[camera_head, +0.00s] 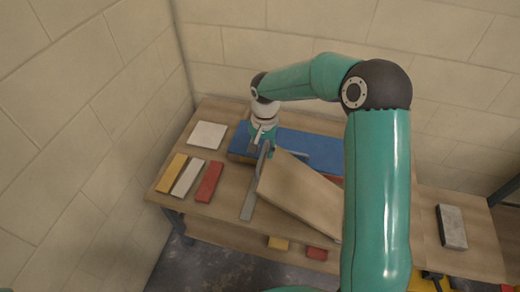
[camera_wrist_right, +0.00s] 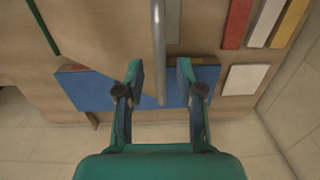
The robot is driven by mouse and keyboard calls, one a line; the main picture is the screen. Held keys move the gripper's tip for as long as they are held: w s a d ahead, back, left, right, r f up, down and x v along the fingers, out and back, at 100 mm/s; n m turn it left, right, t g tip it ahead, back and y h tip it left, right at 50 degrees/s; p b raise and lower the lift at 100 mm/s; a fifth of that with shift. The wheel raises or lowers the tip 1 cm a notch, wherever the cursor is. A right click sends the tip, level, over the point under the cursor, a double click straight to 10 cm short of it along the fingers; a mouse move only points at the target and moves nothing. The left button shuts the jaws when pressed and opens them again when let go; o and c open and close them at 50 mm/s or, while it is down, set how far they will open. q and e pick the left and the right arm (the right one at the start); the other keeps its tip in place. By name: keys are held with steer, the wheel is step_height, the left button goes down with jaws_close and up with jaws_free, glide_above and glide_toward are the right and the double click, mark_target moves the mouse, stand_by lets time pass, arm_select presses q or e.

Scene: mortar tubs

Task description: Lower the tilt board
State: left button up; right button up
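The tilt board (camera_head: 298,196), a tan wooden panel, stands tilted on the bench, its raised edge near my right gripper and sloping down to the right. It also shows in the wrist view (camera_wrist_right: 105,45). A grey metal bar (camera_wrist_right: 159,45) runs along its edge. My right gripper (camera_head: 265,148) is at the raised edge in the head view. In the wrist view its two fingers (camera_wrist_right: 160,75) are apart, one on each side of the bar, with gaps visible. Whether either touches the bar or board cannot be told. My left gripper is not in view.
A blue panel (camera_head: 240,142) lies behind the board. A white tile (camera_head: 208,135) and yellow (camera_head: 171,173), white (camera_head: 187,178) and red (camera_head: 209,182) strips lie left. A grey block (camera_head: 452,227) lies right. Walls stand behind and left.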

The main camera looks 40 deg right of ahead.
steer(key=shift+f, duration=0.2)
jaws_close()
